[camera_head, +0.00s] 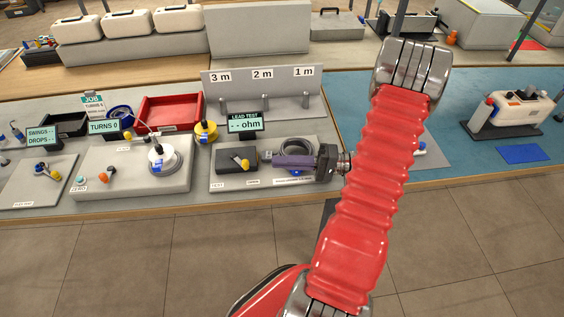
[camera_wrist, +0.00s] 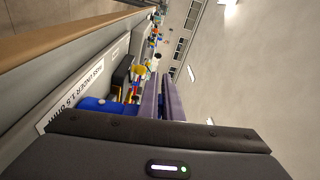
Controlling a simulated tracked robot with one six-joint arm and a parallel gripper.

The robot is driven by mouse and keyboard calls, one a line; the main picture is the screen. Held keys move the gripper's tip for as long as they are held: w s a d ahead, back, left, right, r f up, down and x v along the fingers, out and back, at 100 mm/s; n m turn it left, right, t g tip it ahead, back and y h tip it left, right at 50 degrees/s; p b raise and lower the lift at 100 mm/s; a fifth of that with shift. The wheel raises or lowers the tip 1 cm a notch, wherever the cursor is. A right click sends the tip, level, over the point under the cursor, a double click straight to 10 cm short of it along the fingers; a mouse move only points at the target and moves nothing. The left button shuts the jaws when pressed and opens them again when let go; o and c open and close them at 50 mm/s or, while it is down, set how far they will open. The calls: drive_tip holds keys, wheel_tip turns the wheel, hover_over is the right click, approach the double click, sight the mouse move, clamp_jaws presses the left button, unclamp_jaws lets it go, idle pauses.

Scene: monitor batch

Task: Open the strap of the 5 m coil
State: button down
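No coil in view carries a readable 5 m label. A grey ring-shaped coil (camera_head: 297,149) lies on the lead test plate, partly hidden behind my gripper. I cannot make out a strap on it. My gripper (camera_head: 275,160) reaches left low over this plate, its purple fingers level in front of the coil. In the wrist view the fingers (camera_wrist: 160,85) run close together with a thin gap and nothing clear between them. A blue part (camera_wrist: 100,105) lies to their left.
The lead test display (camera_head: 245,122) stands behind the plate, with a yellow-handled lever (camera_head: 240,161) left of my fingertips. A rack (camera_head: 282,99) marked 3 m, 2 m, 1 m stands behind. A red tray (camera_head: 170,112) is farther left. My red arm hides part of the blue mat (camera_head: 460,90).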

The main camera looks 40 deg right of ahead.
drive_tip(key=c, duration=1.9)
unclamp_jaws()
drive_tip(key=shift+f, duration=0.1)
drive_tip(key=shift+c, duration=0.2)
drive_tip(key=v, duration=1.4)
